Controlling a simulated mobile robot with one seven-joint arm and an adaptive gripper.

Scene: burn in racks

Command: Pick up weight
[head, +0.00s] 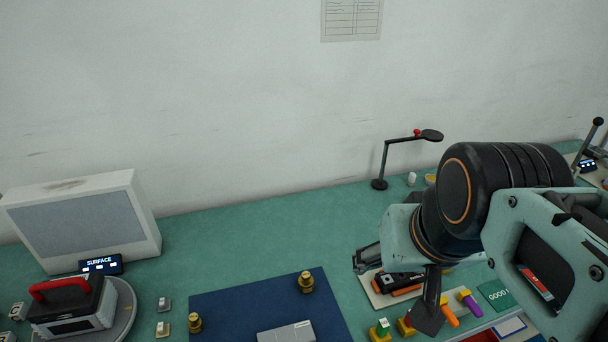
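Two small brass pieces that look like weights stand on a dark blue mat (235,300). One brass weight (306,283) is near the mat's upper right corner, and the other brass weight (195,322) is at its left edge. My gripper (397,289) is to the right of the mat, with its two dark fingers spread apart. It is above a cluster of coloured parts and apart from both weights. I see nothing held between the fingers, though the arm hides part of the bench behind it.
A grey box (286,332) lies on the mat. A red-handled device (70,306) and a white panel unit (85,222) stand at left. A black lamp (383,160) stands behind my arm. Coloured pegs (470,302) lie beneath it. The green bench (270,235) behind the mat is clear.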

